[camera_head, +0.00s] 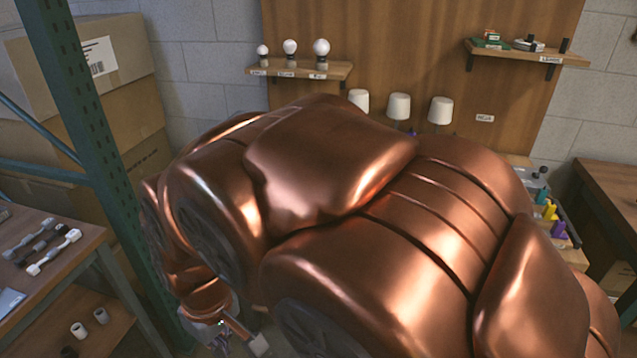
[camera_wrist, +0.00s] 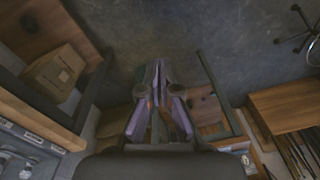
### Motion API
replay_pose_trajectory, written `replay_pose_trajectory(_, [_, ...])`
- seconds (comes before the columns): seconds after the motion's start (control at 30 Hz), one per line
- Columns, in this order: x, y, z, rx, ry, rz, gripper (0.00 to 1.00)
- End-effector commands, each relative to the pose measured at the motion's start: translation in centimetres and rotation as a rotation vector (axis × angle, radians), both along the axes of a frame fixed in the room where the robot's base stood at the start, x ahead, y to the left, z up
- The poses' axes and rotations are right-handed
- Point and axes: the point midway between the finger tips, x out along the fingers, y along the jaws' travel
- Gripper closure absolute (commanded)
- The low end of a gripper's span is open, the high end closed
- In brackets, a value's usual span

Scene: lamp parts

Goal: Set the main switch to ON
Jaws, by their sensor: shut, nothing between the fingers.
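I cannot make out the main switch in either view; my copper-coloured arm hides much of the middle of the head view. My gripper (camera_wrist: 158,68) shows in the wrist view with its purple-grey fingers drawn together at the tips. It is shut and holds nothing. Below and beyond it in that view are a grey floor or wall surface and wooden furniture. No switch shows near the fingertips.
A shelf with bulbs (camera_head: 290,48) and a row of white lampshades (camera_head: 398,106) are at the back panel. A green rack post (camera_head: 88,120) and cardboard boxes (camera_head: 115,60) stand left. A left bench (camera_head: 40,265) holds parts. A cardboard box (camera_wrist: 55,72) shows in the wrist view.

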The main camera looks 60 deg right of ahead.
Motion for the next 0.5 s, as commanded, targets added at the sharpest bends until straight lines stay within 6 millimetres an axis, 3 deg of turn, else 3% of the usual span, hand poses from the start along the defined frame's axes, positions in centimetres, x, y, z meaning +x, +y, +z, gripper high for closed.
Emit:
replay_pose_trajectory(0.03, [2.2, -0.9, -1.6, -0.01, -0.044, -0.003, 1.0])
replay_pose_trajectory(0.2, [9.8, -5.4, -4.6, -0.098, -0.223, 0.016, 1.0])
replay_pose_trajectory(0.37, [15.3, -11.8, -7.0, -0.262, -0.354, 0.034, 1.0])
replay_pose_trajectory(0.5, [18.4, -18.6, -8.5, -0.456, -0.422, 0.06, 1.0])
